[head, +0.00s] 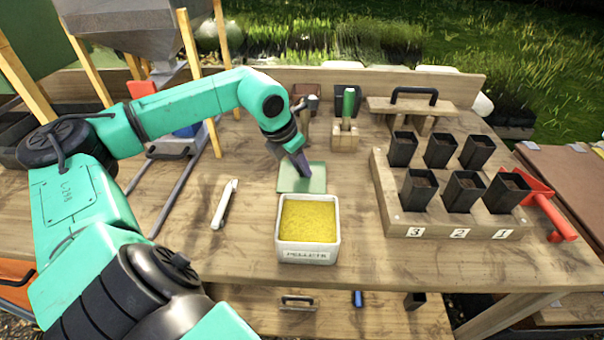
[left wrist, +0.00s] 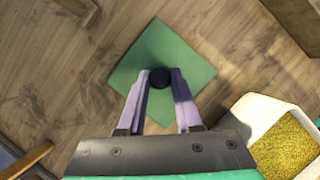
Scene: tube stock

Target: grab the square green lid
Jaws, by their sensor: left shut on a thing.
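The square green lid (head: 313,180) lies on the wooden table, just behind the white pellet box. In the left wrist view the lid (left wrist: 179,50) has a round dark knob (left wrist: 160,77) at its middle. My left gripper (head: 304,168) points down over the lid. In the left wrist view the two pale purple fingers of my left gripper (left wrist: 159,88) are closed on the knob, one on each side. The lid looks flat, and I cannot tell whether it touches the table. My right gripper is not in view.
The white box (head: 308,254) of yellow pellets stands close in front of the lid. A white-handled tool (head: 224,204) lies to the left. A wooden rack (head: 455,222) with several black pots stands to the right. A block with a green-handled tool (head: 345,133) stands behind.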

